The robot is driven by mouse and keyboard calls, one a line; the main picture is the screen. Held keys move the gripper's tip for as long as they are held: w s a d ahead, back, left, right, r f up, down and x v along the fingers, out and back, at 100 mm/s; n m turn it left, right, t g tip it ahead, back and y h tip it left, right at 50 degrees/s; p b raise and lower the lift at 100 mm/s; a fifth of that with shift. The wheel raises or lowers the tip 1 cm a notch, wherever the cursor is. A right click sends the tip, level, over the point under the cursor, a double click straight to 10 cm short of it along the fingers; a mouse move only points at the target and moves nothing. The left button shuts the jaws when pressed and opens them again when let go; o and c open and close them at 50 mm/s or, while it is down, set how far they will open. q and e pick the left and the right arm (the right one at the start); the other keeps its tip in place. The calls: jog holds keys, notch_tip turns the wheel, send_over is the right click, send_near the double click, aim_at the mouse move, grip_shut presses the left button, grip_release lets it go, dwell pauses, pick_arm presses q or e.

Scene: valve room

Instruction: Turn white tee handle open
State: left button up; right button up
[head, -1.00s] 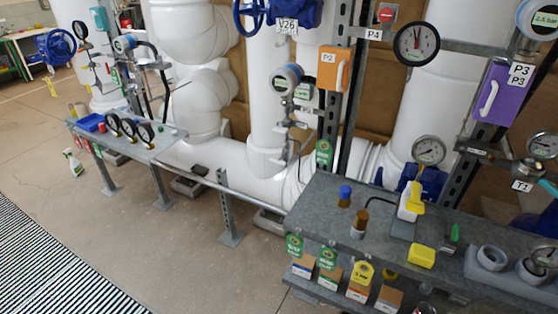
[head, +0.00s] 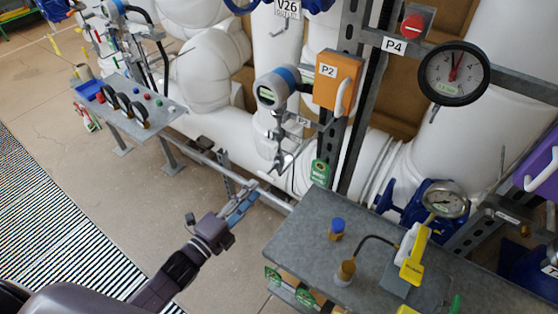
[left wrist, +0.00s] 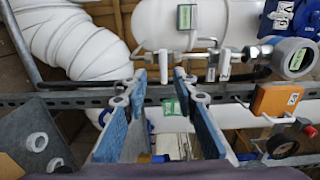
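I cannot tell for sure which is the tee handle. In the head view this line hangs below the round P2 transmitter (head: 272,90), beside the post, and its handles are too small to make out. My left gripper (head: 240,202) is open and empty, below and in front of the line. Its blue-padded fingers (left wrist: 160,84) stand apart and point toward the line, touching nothing I can see. My right gripper is out of view.
An orange P2 box (head: 336,80) with its own white handle is on the post (head: 335,150). A grey bench (head: 300,235) with bottles and a yellow-white tool (head: 412,255) stands lower right. A low rail (head: 205,155) and another bench (head: 130,115) are at left.

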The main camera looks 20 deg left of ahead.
aim_at(265, 178)
pick_arm(q)
jog(key=shift+w+d+r, duration=0.15)
jog(key=shift+w+r, duration=0.05)
jog(key=shift+r, duration=0.15)
jog(key=shift+w+r, duration=0.1)
jog(key=shift+w, duration=0.15)
jog(key=p+x, duration=0.1)
jog(key=x, duration=0.4)
jog(key=shift+w+d+p, duration=0.25)
jog(key=shift+w+p, duration=0.1)
jog(key=shift+w, duration=0.15)
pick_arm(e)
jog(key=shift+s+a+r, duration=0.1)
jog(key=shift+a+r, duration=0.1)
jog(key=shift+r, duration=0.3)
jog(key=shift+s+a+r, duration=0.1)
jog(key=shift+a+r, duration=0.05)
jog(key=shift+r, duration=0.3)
pick_arm(q)
jog(key=shift+c, duration=0.7)
jog(key=shift+f, duration=0.2)
grip_shut()
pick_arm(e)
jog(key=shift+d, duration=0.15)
